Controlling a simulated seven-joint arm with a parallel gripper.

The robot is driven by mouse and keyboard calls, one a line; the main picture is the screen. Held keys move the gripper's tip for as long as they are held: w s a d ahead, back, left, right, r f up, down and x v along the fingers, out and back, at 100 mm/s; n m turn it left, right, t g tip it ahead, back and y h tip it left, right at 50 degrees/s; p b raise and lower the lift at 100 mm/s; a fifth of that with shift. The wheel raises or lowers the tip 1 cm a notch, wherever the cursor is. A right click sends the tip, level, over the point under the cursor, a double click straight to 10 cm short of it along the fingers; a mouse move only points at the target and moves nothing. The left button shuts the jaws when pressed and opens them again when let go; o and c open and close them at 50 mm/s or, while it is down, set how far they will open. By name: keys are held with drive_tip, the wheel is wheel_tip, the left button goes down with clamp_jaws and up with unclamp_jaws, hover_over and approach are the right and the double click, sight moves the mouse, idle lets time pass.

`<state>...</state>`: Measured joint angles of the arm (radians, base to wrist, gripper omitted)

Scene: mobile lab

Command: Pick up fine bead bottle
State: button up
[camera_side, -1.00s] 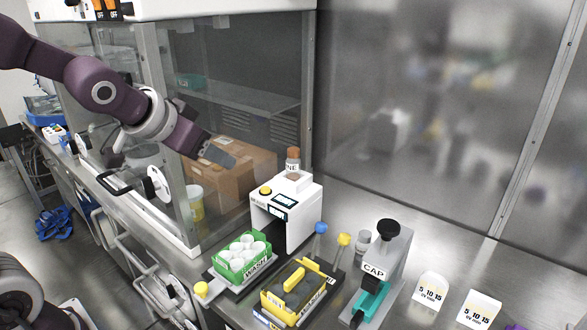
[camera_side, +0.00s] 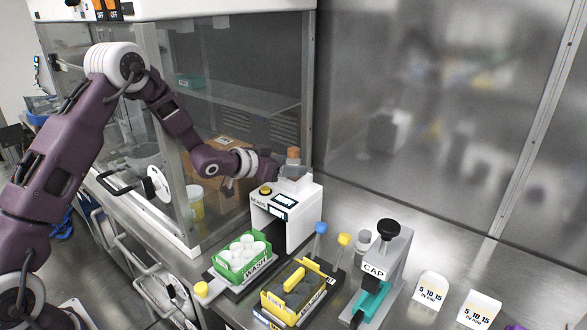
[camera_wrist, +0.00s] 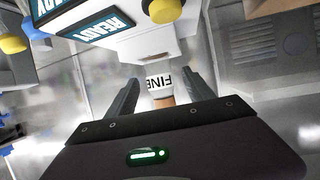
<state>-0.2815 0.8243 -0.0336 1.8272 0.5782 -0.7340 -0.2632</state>
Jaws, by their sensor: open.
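The fine bead bottle stands upright on top of the white bead dispenser (camera_side: 292,208); its orange-brown upper part (camera_side: 293,153) shows above my gripper in the side view. My gripper (camera_side: 292,171) is at the bottle's height, with its fingers around or beside it. In the wrist view the bottle's white label reading FINE (camera_wrist: 160,82) lies between the two open fingers of my gripper (camera_wrist: 160,92), with visible gaps on both sides. The lower part of the bottle is hidden by the gripper in the side view.
A green WASH rack (camera_side: 238,262) with white tubes and a yellow-black rack (camera_side: 296,290) stand in front of the dispenser. A CAP press (camera_side: 385,270) is to the right. A glass enclosure and cardboard box (camera_side: 226,152) lie behind my arm.

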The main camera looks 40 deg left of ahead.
clamp_jaws()
